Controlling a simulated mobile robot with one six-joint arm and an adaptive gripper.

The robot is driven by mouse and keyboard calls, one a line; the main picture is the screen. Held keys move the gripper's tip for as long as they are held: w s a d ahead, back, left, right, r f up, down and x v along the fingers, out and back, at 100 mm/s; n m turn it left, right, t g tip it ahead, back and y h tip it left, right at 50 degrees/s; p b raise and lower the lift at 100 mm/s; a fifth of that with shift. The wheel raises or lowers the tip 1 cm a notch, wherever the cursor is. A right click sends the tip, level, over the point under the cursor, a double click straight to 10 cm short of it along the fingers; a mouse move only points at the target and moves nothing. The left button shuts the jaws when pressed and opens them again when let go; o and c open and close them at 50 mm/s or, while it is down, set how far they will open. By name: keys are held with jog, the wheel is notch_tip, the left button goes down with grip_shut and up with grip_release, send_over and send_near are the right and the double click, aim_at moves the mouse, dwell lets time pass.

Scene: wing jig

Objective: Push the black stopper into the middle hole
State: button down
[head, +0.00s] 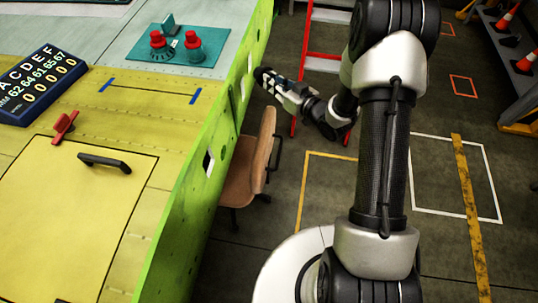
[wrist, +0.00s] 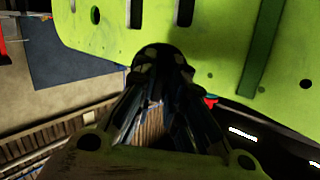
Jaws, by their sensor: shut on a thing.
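My gripper (head: 268,78) is shut on the black stopper (wrist: 163,53), a dark round piece between the fingertips in the wrist view. In the head view the gripper reaches in from the right to the green panel, and the stopper is hard to separate from the dark fingertips. The green panel (wrist: 225,45) has two dark slots and several small round holes in the wrist view. The stopper overlaps the panel's lower edge there; I cannot tell whether it touches. Which hole is the middle one is unclear, and the stopper may hide it.
A brown chair (head: 262,160) stands beside the panel, below my gripper. A red-edged ladder (head: 321,63) stands behind the arm.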

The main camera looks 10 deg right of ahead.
jog(key=s+a+f+n+g+y+p, duration=0.15)
jog(key=s+f+n+g+y, duration=0.35)
jog(key=s, duration=0.5)
jog(key=s+a+f+n+g+y+p, duration=0.1)
jog(key=s+a+f+n+g+y, duration=0.2)
jog(key=s+f, duration=0.6)
jog(key=shift+n+t+y, duration=0.3)
jog(key=shift+n, duration=0.3)
jog(key=a, duration=0.2)
jog(key=a+r, duration=0.1)
jog(key=w+a, duration=0.1)
jog(key=a, duration=0.1)
jog(key=shift+w+a+r+p, duration=0.1)
jog(key=shift+a+r+p, duration=0.1)
jog(key=shift+a+p, duration=0.1)
jog(key=shift+b, duration=0.45)
jog(key=x, duration=0.4)
jog(key=shift+w+a+b, duration=0.1)
jog(key=shift+a+b, duration=0.05)
jog(key=shift+b, duration=0.15)
